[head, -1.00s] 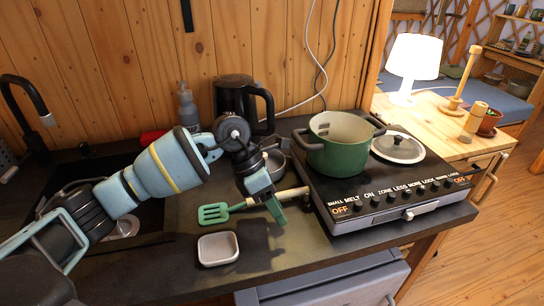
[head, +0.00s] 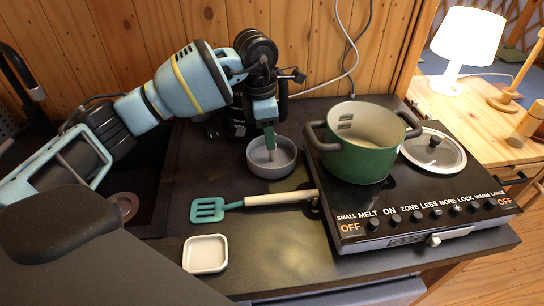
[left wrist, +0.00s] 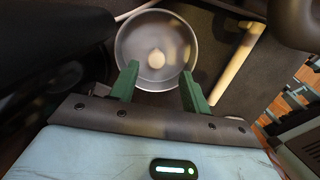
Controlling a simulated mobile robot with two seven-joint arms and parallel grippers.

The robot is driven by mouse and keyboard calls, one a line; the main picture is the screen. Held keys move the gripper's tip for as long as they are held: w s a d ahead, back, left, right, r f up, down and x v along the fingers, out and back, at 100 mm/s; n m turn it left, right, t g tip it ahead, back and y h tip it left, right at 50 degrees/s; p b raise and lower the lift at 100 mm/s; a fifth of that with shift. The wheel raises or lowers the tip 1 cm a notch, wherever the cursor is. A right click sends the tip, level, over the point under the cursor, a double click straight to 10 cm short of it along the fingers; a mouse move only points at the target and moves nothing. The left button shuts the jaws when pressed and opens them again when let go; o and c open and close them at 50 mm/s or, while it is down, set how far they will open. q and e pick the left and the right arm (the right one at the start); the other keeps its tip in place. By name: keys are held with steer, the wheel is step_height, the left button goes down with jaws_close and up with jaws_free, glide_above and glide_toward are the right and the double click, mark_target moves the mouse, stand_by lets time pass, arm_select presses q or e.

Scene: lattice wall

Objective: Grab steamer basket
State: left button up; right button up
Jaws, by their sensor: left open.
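The steamer basket (head: 284,178) is a round grey dish on the dark counter, left of the hob. In the left wrist view the basket (left wrist: 140,72) lies just beyond the fingers, with a pale round knob at its centre. My left gripper (head: 270,140) is open, pointing down over the basket's back part in the head view. In the left wrist view its two green fingers (left wrist: 160,80) are spread, their tips overlapping the near rim. I cannot tell whether they touch it. Nothing is held. My right gripper is not in view.
A green pot (head: 368,165) and a glass lid (head: 433,150) stand on the hob (head: 400,200) at the right. A green spatula (head: 215,208) lies in front of the basket. A small white dish (head: 205,254) sits nearer. A dark kettle (head: 238,125) is behind my arm.

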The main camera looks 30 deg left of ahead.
mark_target(272, 153)
arm_select(q)
steer(key=shift+w+f, duration=0.15)
steer(key=shift+f, duration=0.45)
steer(key=f, duration=0.3)
steer(key=shift+w+d+f, duration=0.15)
steer(key=shift+w+f, duration=0.05)
steer(key=shift+w, duration=0.1)
steer(key=shift+f, duration=0.45)
steer(key=shift+c, duration=0.6)
jaws_close()
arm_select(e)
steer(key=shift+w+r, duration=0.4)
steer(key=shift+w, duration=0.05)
